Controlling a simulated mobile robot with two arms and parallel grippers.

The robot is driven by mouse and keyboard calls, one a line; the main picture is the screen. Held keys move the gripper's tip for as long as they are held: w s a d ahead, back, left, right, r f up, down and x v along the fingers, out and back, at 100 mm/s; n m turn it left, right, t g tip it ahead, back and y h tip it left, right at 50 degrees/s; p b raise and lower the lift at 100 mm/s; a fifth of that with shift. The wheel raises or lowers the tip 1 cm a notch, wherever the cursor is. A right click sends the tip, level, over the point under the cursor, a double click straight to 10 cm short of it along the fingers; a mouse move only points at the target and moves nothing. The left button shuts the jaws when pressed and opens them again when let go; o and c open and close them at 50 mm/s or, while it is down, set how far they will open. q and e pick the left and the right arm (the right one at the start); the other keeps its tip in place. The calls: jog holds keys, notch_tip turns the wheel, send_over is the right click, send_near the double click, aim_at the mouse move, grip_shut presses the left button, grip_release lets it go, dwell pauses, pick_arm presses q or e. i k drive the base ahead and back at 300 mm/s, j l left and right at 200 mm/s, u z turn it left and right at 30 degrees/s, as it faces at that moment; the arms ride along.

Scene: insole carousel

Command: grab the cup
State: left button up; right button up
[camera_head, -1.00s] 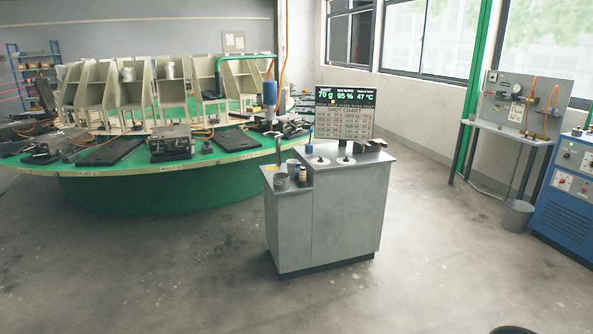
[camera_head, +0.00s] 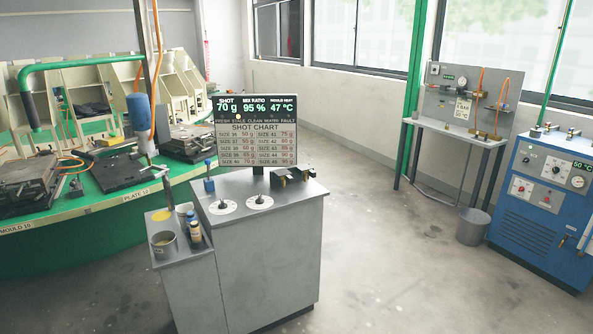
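A grey metal cup (camera_head: 164,244) stands upright on the lower left shelf of the grey cabinet (camera_head: 268,262) in the head view. It looks open at the top, with something pale inside. A small brown bottle with a light label (camera_head: 195,231) stands just right of it. Neither of my grippers shows in this view.
The cabinet carries a shot chart screen (camera_head: 257,130), dials and a dark fixture (camera_head: 292,177). A green carousel (camera_head: 100,228) with moulds is at left. A test bench (camera_head: 450,132), a bin (camera_head: 473,226) and a blue machine (camera_head: 543,205) stand at right. Floor between is clear.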

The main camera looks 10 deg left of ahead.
aim_at(182, 209)
jog(key=i+u, duration=0.25)
jog(key=i, duration=0.25)
jog(key=i+l+u, duration=0.25)
jog(key=i, duration=0.25)
jog(key=i+l+u, duration=0.2)
jog(key=i, duration=0.3)
